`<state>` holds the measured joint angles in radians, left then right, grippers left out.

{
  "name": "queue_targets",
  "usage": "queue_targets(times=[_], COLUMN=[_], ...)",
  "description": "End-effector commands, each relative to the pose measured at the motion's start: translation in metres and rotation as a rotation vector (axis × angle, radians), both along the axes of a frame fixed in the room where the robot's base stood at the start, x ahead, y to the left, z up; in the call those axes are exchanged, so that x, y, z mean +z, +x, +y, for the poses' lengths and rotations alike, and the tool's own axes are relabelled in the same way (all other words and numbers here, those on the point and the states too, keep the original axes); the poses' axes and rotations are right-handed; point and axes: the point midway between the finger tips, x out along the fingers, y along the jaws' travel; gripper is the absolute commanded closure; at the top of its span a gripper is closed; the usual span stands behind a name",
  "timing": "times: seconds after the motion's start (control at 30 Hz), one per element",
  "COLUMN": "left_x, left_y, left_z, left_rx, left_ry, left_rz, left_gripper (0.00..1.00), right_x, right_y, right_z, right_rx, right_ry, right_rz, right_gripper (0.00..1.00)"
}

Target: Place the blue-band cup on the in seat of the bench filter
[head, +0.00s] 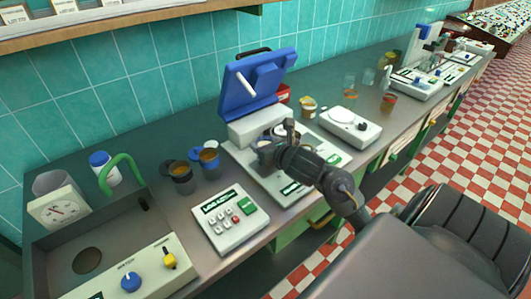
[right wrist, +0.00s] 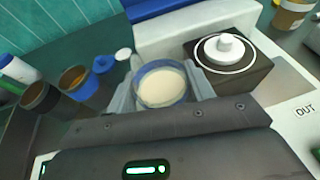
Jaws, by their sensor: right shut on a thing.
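The bench filter (head: 240,131) is a white machine with its blue lid (head: 258,82) raised. Its white body also shows in the right wrist view (right wrist: 165,38), with a dark block bearing a white knob (right wrist: 224,48) at right and an OUT label in front. My right gripper (right wrist: 160,92) is shut on the blue-band cup (right wrist: 163,86), which holds pale liquid and looks upright. The cup is over the left part of the filter; I cannot tell whether it touches the seat, which is hidden. In the head view the right gripper (head: 266,153) mostly hides the cup. My left gripper is not in view.
A blue cup (head: 209,162) and a dark cup (head: 181,177) with brown contents stand left of the filter. A keypad device (head: 229,218) is in front of them. A white round-topped scale-like device (head: 349,126) stands at right. Several small jars are behind it.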

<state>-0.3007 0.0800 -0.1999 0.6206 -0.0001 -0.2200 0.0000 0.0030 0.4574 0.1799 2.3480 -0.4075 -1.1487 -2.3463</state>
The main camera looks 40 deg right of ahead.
Motion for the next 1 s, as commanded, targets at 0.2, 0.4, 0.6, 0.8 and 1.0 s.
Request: queue_targets(times=[0.2,0.4,0.6,0.8,1.0], left_x=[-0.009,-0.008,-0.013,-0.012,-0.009], left_y=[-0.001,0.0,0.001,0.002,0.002], left_z=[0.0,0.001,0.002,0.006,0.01], left_rx=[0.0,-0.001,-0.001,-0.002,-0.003], left_ry=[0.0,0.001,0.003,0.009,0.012], left_rz=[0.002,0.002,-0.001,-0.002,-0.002], left_gripper=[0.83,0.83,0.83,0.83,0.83], right_x=[-0.021,-0.02,-0.024,-0.023,-0.021], right_y=[0.0,0.0,0.0,0.0,-0.001], right_z=[-0.001,-0.001,-0.001,-0.001,-0.001], right_rx=[-0.003,-0.002,-0.001,-0.001,-0.001], right_ry=[0.002,0.0,-0.001,0.0,0.001], right_rz=[0.0,0.0,-0.001,0.001,0.001], right_gripper=[0.74,0.74,0.74,0.38,0.38])
